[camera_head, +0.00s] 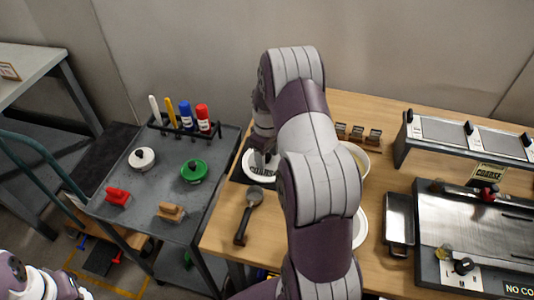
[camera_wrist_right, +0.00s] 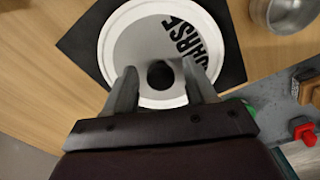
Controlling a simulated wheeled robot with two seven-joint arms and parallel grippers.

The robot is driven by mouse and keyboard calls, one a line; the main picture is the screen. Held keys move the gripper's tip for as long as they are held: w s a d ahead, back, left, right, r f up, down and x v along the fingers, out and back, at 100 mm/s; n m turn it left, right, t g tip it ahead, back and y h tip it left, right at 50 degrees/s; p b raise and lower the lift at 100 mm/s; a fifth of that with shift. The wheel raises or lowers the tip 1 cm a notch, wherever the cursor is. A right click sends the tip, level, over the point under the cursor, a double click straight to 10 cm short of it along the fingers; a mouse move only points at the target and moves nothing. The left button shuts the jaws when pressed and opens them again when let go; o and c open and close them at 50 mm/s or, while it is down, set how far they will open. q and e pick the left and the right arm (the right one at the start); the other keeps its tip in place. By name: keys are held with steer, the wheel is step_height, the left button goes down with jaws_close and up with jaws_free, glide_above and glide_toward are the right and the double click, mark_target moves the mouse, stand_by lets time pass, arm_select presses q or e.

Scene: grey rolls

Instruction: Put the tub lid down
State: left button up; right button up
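The tub lid (camera_head: 249,168) is a white-rimmed round disc lying on a black square mat at the left side of the wooden table. In the right wrist view the lid (camera_wrist_right: 119,43) shows a grey middle, partly hidden black lettering ending in "ARSE", and a black knob (camera_wrist_right: 160,74). My right gripper (camera_wrist_right: 160,78) is over the lid, its two fingers apart on either side of the knob. Gaps show between the fingers and the knob. In the head view my right gripper (camera_head: 263,158) is small and partly hides the lid. Only part of my left arm shows, bottom left; its gripper is out of frame.
A dark ladle (camera_head: 246,216) lies just in front of the mat. A cream tub (camera_head: 361,158) stands partly behind my right arm. A griddle (camera_head: 470,240) is at right.

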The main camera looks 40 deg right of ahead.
steer(key=shift+r, duration=0.4)
step_height(320, 180, up, 12)
steer(key=a+f, duration=0.1)
steer(key=s+a+r+m+p, duration=0.1)
steer(key=s+a+p, duration=0.1)
steer(key=s+a, duration=0.5)
steer(key=s+a+r+m+t+p, duration=0.1)
steer(key=s+a+m, duration=0.1)
steer(key=s+a, duration=0.5)
steer(key=a, duration=0.4)
steer(key=shift+s+r+p, duration=0.4)
